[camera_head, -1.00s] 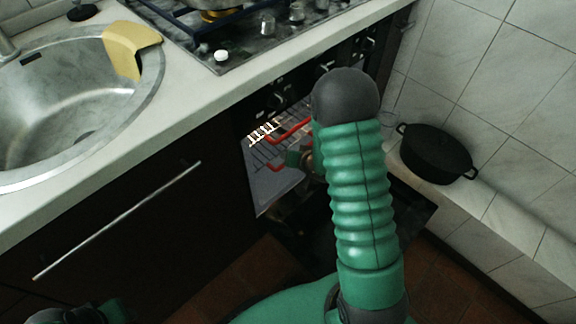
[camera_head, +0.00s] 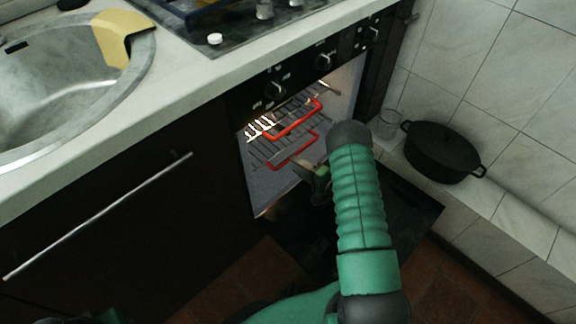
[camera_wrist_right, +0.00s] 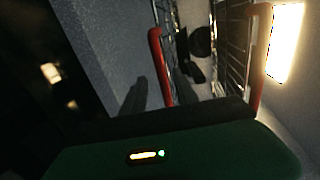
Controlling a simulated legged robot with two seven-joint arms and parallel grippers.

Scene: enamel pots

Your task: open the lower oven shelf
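The oven stands open. Inside are two wire shelves with red front bars. The lower oven shelf (camera_head: 291,160) has its red bar just left of and above my right gripper (camera_head: 318,184); the upper shelf (camera_head: 297,121) is above it. In the right wrist view, the lower shelf's red bar (camera_wrist_right: 160,65) appears left of the upper shelf's red bar (camera_wrist_right: 261,50). My left gripper's fingers are out of the picture.
The lowered oven door (camera_head: 395,222) lies below my right arm. A black pot (camera_head: 442,155) and a glass (camera_head: 389,124) stand on the tiled ledge at right. A dark cabinet with a long handle (camera_head: 100,213) is left of the oven. The counter and hob are above.

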